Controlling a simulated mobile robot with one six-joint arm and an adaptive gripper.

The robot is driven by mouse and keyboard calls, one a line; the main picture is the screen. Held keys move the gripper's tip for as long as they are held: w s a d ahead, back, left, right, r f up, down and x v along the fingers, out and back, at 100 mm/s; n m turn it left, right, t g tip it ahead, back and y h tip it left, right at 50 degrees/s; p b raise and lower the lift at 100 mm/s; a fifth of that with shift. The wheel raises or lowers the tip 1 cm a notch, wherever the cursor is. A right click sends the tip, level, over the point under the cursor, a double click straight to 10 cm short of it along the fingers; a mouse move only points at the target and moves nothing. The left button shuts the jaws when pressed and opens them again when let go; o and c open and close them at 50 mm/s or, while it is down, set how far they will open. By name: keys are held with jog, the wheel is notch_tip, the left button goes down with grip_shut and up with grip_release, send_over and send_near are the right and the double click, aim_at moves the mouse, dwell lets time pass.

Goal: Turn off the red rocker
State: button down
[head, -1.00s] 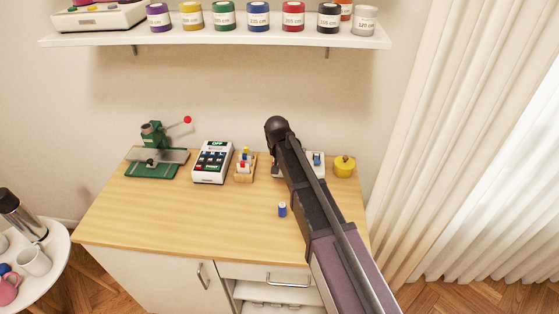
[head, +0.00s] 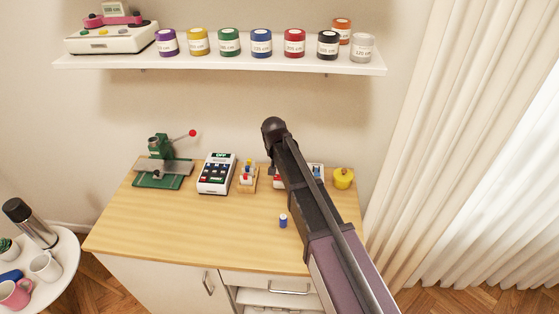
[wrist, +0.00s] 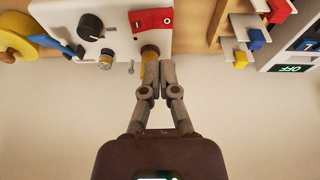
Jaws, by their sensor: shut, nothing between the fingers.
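The red rocker (wrist: 152,21) is on a white control box (wrist: 120,20) in the wrist view, with white marks on its face. My gripper (wrist: 155,72) is shut and empty, its fingertips close to a brownish-yellow round part (wrist: 150,51) between them and the rocker in the picture. I cannot tell whether they touch that part. The fingertips appear apart from the rocker. In the head view, my arm hides most of the control box (head: 318,171), and a small red patch shows left of the arm.
The box also carries a black knob (wrist: 90,27), a small silver knob (wrist: 105,62) and a metal toggle (wrist: 131,68). A wooden block rack (head: 248,178) and calculator-like device (head: 217,174) stand left. The front counter (head: 190,228) is mostly clear.

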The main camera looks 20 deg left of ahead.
jog(key=a+p+v, duration=0.1)
jog(key=p+v, duration=0.5)
jog(key=v, duration=0.1)
jog(key=shift+s+a, duration=0.2)
jog(key=shift+a, duration=0.05)
jog(key=shift+d, duration=0.1)
dwell(0.5)
jog(key=s+d+m+g, duration=0.1)
jog(key=s+d, duration=0.1)
jog(key=d, duration=0.9)
jog(key=s+d+g, duration=0.1)
jog(key=s+d, duration=0.1)
jog(key=d, duration=0.9)
jog(key=s+d, duration=0.5)
jog(key=d, duration=0.4)
jog(key=s+d+m+g, duration=0.1)
jog(key=s+d, duration=0.5)
jog(key=d, duration=0.3)
jog(key=shift+s+f, duration=0.35)
jog(key=shift+f, duration=0.05)
jog(key=shift+d, duration=0.1)
